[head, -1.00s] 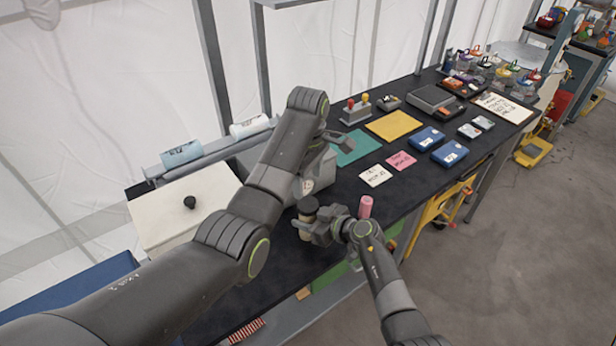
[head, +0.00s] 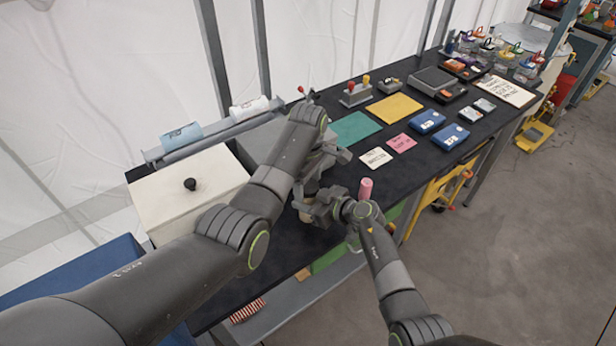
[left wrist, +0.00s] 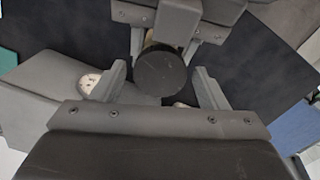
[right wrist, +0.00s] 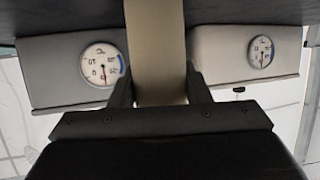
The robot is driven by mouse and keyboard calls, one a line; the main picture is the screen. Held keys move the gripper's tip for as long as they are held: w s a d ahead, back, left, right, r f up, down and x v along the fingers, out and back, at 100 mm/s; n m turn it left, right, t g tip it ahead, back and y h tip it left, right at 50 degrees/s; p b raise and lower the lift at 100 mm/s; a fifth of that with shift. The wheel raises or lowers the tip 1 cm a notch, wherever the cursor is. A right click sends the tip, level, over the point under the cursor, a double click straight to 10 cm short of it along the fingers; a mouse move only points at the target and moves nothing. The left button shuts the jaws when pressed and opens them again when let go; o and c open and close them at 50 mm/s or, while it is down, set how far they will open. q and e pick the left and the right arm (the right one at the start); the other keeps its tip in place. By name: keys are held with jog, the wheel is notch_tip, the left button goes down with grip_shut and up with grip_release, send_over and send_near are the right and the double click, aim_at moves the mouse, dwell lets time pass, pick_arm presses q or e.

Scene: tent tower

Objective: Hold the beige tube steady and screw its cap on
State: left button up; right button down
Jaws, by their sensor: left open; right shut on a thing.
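The beige tube (right wrist: 156,55) stands upright between the fingers of my right gripper (right wrist: 158,88), which is shut on it. In the left wrist view the round black cap (left wrist: 161,72) is seen from above and hides most of the tube. My left gripper (left wrist: 163,88) is open, with one finger on either side of the cap and a gap to each. In the head view my left gripper (head: 312,180) is above my right gripper (head: 328,205), and the cap is hidden behind my left arm. I cannot tell how far the cap sits on the tube.
A pink cylinder (head: 366,188) shows just beyond my right wrist. A white box with a black knob (head: 200,195) and a grey box with a dial (right wrist: 75,72) are close by. Cards, mats and blue cases (head: 450,136) lie further along the dark table (head: 280,265).

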pick_arm(q)
jog(key=c, duration=1)
jog(key=m, duration=0.9)
jog(key=shift+m, duration=0.3)
jog(key=o, duration=1.1)
jog(key=shift+r, duration=2.25)
